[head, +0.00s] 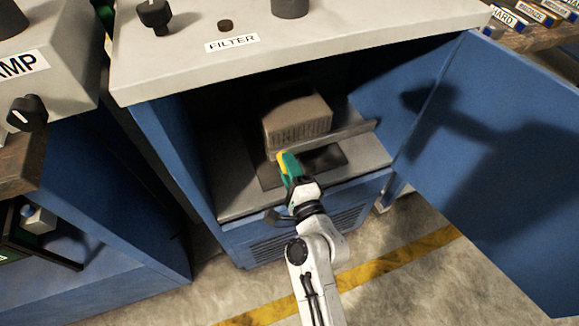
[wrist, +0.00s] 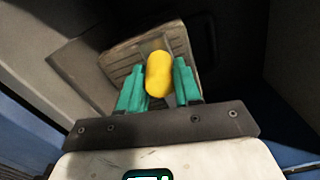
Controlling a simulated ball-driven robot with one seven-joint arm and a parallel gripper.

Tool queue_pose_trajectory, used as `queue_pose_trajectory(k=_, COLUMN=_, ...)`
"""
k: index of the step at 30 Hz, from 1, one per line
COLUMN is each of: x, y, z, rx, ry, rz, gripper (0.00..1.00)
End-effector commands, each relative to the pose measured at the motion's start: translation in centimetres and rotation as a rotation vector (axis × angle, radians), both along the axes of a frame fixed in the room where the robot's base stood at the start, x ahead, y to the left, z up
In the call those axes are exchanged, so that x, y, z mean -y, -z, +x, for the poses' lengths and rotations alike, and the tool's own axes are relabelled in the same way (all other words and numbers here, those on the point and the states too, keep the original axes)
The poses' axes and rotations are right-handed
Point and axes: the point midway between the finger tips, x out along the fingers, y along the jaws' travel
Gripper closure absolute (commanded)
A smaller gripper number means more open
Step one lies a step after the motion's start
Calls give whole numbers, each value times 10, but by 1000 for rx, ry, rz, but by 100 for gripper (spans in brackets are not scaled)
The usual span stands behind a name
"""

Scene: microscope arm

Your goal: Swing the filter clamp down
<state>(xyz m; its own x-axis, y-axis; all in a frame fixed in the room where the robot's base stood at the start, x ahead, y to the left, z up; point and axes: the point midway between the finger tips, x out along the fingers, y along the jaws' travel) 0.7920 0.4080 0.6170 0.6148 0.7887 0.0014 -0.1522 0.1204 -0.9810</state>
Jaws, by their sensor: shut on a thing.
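The filter (head: 298,121), a tan ribbed block, sits inside the open blue cabinet; its ribbed face also shows in the wrist view (wrist: 123,69). A grey bar (head: 347,133) runs across in front of the filter's lower part and looks like the filter clamp. A yellow grip (wrist: 159,75) stands between my green fingers; it also shows at the bar's left end in the head view (head: 282,162). My gripper (head: 286,161) is shut on this yellow grip, in front of the filter. My fingers hide the joint between grip and bar.
The cabinet's blue door (head: 490,165) stands open on the right. The cabinet top (head: 330,38) with the FILTER label (head: 232,42) overhangs the opening. The blue left wall (head: 172,150) bounds it. Bare grey shelf (head: 235,185) shows left of the filter.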

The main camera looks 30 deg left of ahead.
Motion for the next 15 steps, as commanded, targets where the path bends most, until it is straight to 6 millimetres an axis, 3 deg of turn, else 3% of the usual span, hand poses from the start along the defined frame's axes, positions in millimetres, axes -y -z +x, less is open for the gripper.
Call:
queue_pose_trajectory(k=14, x=1, y=9, z=-1, rx=4, ry=0, rz=-16, gripper=100)
queue_pose_trajectory(k=15, x=1, y=9, z=-1, rx=4, ry=0, rz=-16, gripper=66)
